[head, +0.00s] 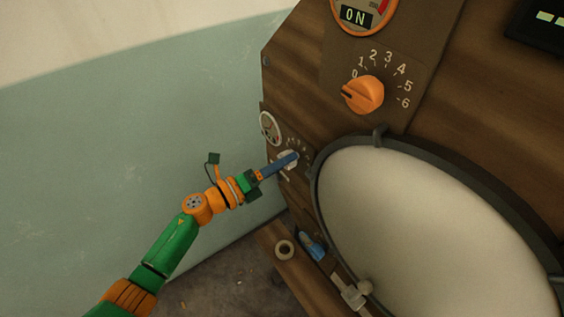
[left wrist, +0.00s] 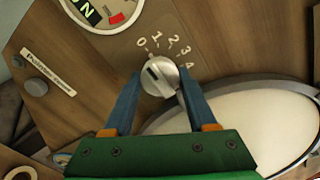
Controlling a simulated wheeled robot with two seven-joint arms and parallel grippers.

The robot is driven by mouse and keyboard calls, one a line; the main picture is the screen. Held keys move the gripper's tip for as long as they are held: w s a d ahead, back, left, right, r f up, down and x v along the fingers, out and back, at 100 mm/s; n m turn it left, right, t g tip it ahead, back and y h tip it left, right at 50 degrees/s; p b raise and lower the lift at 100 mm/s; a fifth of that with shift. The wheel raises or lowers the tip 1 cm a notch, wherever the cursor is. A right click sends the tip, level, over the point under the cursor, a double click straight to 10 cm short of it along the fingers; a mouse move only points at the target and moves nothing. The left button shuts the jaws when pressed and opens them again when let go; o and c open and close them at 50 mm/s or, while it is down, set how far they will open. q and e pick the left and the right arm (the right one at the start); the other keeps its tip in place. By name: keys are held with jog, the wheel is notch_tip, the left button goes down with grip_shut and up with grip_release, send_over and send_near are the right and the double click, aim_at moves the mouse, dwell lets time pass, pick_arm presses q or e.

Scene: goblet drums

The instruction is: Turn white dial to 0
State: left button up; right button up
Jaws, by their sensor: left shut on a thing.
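The white dial (left wrist: 160,86) is a pale round knob on a brown wooden panel. It has a black mark on its upper-left face, and the digits 0 to 4 show above and right of it. The mark slants up and left, roughly to the 0 side; I cannot tell if it lines up exactly. My left gripper (left wrist: 161,76) has a blue finger on each side of the dial and is shut on it. In the head view my left gripper (head: 292,158) hides much of the dial. My right gripper is not in view.
An orange dial (head: 368,96) with digits 0 to 6 sits higher on the panel, below an ON gauge (head: 356,17). A large drum head (head: 430,235) lies right of the white dial. The wall side at left is open.

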pick_arm(q)
jog(key=shift+f, duration=0.1)
jog(key=o, duration=1.3)
jog(key=shift+o, duration=0.2)
jog(key=v, duration=0.7)
jog(key=shift+b, duration=0.35)
